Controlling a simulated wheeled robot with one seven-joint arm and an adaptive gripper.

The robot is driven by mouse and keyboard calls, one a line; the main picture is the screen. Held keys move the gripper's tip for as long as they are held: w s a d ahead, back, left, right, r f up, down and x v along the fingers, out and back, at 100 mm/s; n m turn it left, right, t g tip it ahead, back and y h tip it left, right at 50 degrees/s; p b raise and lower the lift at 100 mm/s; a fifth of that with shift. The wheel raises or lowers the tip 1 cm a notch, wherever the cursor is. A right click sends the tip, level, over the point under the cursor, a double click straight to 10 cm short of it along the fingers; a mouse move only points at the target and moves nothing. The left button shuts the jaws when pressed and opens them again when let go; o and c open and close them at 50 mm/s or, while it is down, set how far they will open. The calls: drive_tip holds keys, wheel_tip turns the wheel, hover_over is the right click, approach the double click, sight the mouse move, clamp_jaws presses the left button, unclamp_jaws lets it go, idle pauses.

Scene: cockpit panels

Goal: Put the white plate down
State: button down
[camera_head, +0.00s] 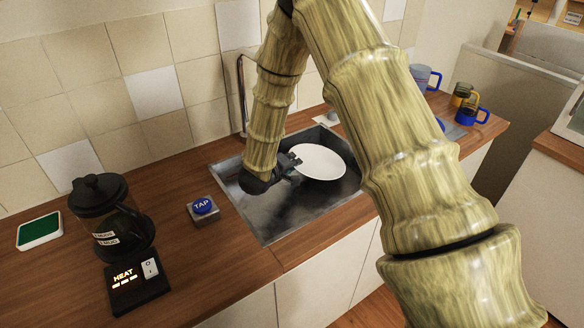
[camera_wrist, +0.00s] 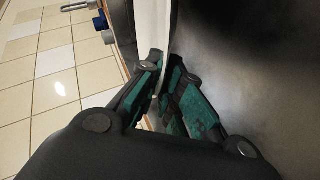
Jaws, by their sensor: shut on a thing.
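The white plate (camera_head: 322,162) is at the sink, over the dark basin in the head view. My gripper (camera_head: 292,166) is shut on the plate's left edge. In the wrist view the plate (camera_wrist: 172,28) shows edge-on, with its rim between the green-padded fingers of my gripper (camera_wrist: 170,97). The metal sink (camera_head: 270,222) is set into the wooden counter. I cannot tell whether the plate touches the basin floor.
A blue TAP button (camera_head: 203,206) sits left of the sink. A dark coffee pot (camera_head: 108,215) stands on a heater (camera_head: 138,284) farther left. Blue and amber mugs (camera_head: 463,94) stand at the right end of the wooden counter (camera_head: 215,262).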

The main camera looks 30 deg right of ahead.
drive_tip(key=shift+f, duration=1.25)
drive_tip(key=shift+f, duration=0.2)
drive_tip(key=c, duration=1.6)
unclamp_jaws()
drive_tip(key=shift+o, duration=0.2)
drive_tip(key=shift+r, duration=0.1)
drive_tip(key=shift+s+a+r, duration=0.1)
drive_tip(key=shift+s+a, duration=0.05)
drive_tip(key=shift+a, duration=0.05)
drive_tip(key=b+v, duration=0.1)
drive_tip(key=v, duration=1)
drive_tip(key=shift+s+a+r, duration=0.15)
drive_tip(key=shift+s+a, duration=0.05)
